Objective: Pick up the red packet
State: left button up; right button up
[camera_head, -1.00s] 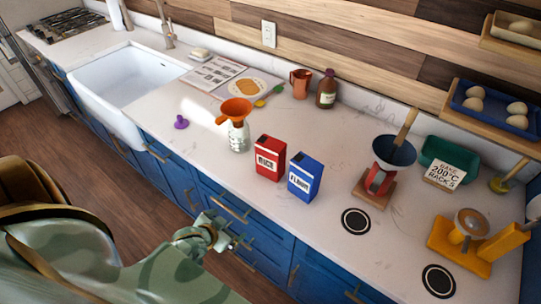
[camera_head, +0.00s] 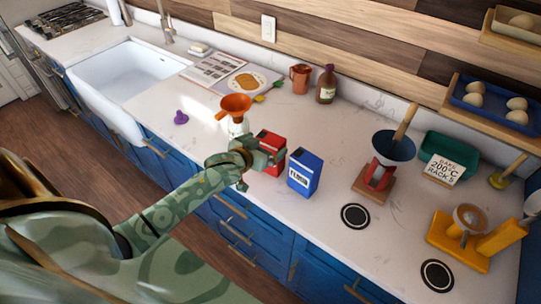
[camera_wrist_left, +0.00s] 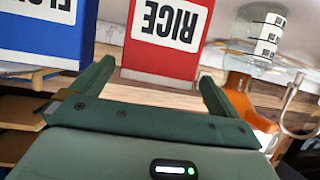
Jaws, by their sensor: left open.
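The red packet (camera_head: 271,145), a box marked RICE, stands upright on the white counter beside a blue FLOUR box (camera_head: 304,172). My left gripper (camera_head: 262,162) is at the near side of the red packet and hides its lower front in the head view. In the left wrist view the red packet (camera_wrist_left: 166,40) appears upside down, ahead of my open left gripper (camera_wrist_left: 155,85). Its near end lies about level with the fingertips, with space on both sides; I cannot tell whether it is between them. My right gripper is not in view.
A glass jar with an orange funnel (camera_head: 236,105) stands just left of the packet; it also shows in the wrist view (camera_wrist_left: 262,35). A scale with a dark bowl (camera_head: 394,146) stands to the right. The counter front is clear near a black-ringed disc (camera_head: 355,216).

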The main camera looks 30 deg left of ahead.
aim_at(273, 140)
pick_arm(q)
jog(key=b+x, duration=0.1)
jog(key=x, duration=0.4)
jog(key=shift+w+d+f, duration=0.15)
jog(key=shift+w, duration=0.1)
jog(key=shift+s, duration=0.15)
jog(key=shift+c, duration=0.7)
jog(key=c, duration=1.1)
jog(key=shift+r, duration=0.25)
